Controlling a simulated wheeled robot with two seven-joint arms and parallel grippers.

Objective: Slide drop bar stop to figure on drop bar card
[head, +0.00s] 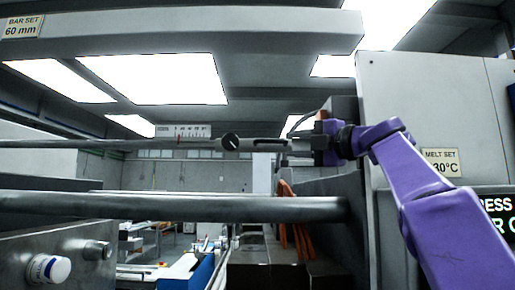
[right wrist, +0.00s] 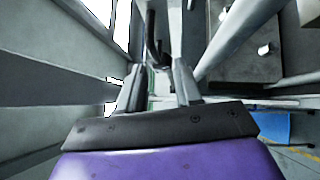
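The drop bar card (head: 22,26) at the upper left of the head view reads "BAR SET 60 mm". A thin grey drop bar (head: 110,144) runs across the head view, with a small white scale (head: 184,131) above it. The scale has a red mark, and its figures are too small to read. A round black knob with a white line (head: 230,142), apparently the stop, sits on the bar right of the scale. My right gripper (head: 290,146) is right of the knob and apart from it. Its two fingers (right wrist: 158,78) stand apart in the right wrist view. My left gripper is out of view.
A thick grey rail (head: 170,207) crosses below the bar. A grey panel with a white knob (head: 48,269) is at lower left. A cabinet with a "MELT SET" card (head: 441,162) stands at right, near my purple arm. Orange strips (head: 296,222) hang below my gripper.

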